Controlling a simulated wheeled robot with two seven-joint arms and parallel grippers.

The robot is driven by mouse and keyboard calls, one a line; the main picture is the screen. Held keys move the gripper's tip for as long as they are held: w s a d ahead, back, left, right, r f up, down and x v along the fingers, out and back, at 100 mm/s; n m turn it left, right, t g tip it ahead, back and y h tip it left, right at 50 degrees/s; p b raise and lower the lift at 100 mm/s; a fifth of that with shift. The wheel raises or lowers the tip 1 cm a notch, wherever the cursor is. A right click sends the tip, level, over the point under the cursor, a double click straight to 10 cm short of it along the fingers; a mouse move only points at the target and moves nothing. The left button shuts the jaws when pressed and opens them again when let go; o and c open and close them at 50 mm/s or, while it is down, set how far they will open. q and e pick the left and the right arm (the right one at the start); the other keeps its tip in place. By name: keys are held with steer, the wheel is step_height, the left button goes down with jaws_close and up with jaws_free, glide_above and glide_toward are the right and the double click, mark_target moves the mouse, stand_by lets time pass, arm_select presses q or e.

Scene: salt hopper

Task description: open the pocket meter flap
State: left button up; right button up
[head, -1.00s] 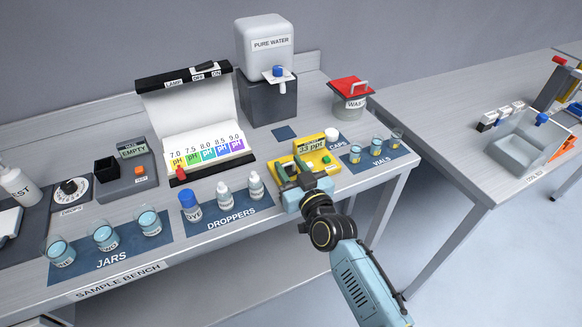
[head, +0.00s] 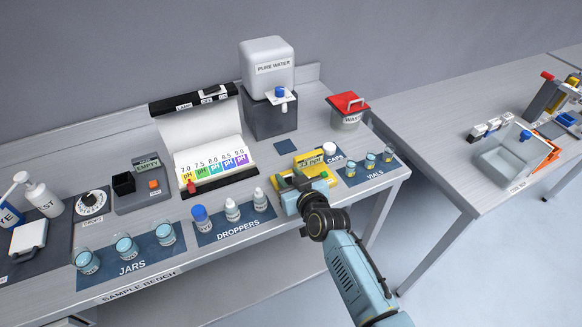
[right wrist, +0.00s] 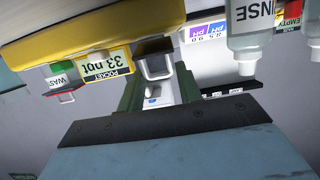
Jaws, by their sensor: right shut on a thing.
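The yellow pocket meter (head: 311,161) stands on the sample bench between the droppers and the vials, its display reading 33 ppt. In the right wrist view its display face (right wrist: 105,68) shows upside down, with a yellow slab above it. My right gripper (head: 300,184) is at the meter's near side and covers part of it. The flap's angle is hard to tell. My left gripper is not in view.
Dropper bottles (head: 232,210) stand close left of my right gripper. Vials (head: 370,160) and a white cap (head: 330,149) are close on its right. A pH chart (head: 212,165) stands behind left, and a red-lidded waste pot (head: 348,110) behind right.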

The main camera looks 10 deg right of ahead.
mark_target(286, 180)
steer(key=w+r+g+p, duration=0.1)
steer(key=g+p, duration=0.1)
steer(key=p, duration=0.1)
steer(key=g+h+p, duration=0.1)
steer(key=g+p, duration=0.1)
steer(key=p, duration=0.1)
steer(key=shift+w+a+r+p, duration=0.35)
steer(key=shift+w+r, duration=0.05)
steer(key=shift+w+a+g+h, duration=0.1)
steer(key=shift+w+g+h, duration=0.3)
steer(key=shift+g, duration=0.4)
steer(key=shift+w+a+f+g+h, duration=0.1)
steer(key=shift+w+g+h, duration=0.3)
steer(key=shift+g, duration=0.5)
steer(key=shift+w+g+b, duration=0.25)
steer(key=shift+g+b, duration=0.15)
steer(key=shift+b, duration=0.2)
steer(key=g+b, duration=0.1)
steer(key=b, duration=0.2)
steer(key=w+g+h+b, duration=0.1)
steer(key=b, duration=0.3)
steer(key=g+b, duration=0.2)
steer(key=b, duration=0.2)
steer(key=shift+w+a+f, duration=0.35)
steer(key=shift+w, duration=0.05)
steer(key=shift+w+a+g+h+b, duration=0.1)
steer(key=shift+g+h+b, duration=0.25)
steer(key=shift+b, duration=1.15)
